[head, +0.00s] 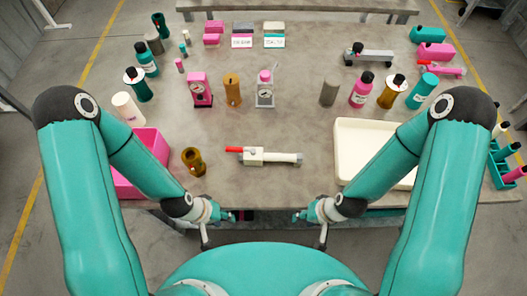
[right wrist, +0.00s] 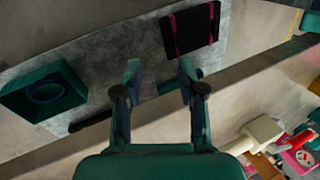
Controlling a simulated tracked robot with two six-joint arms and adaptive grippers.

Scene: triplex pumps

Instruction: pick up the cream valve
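The cream valve (head: 274,157) lies on its side near the table's front edge in the head view, its red handle (head: 234,149) pointing left. What looks like its cream body (right wrist: 257,133) shows at the lower right of the right wrist view. My left gripper (head: 224,214) is in front of the table edge, left of and nearer than the valve. It looks open, matching the right one. My right gripper (head: 308,215) is in front of the edge, right of and nearer than the valve. Its fingers (right wrist: 159,78) are apart with nothing between them.
A brown cup (head: 194,162) stands left of the valve. A pink bin (head: 150,150) is at the left and a cream tray (head: 350,150) at the right. Pink (head: 201,90) and grey (head: 265,89) gauge units stand behind. Bare table surrounds the valve.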

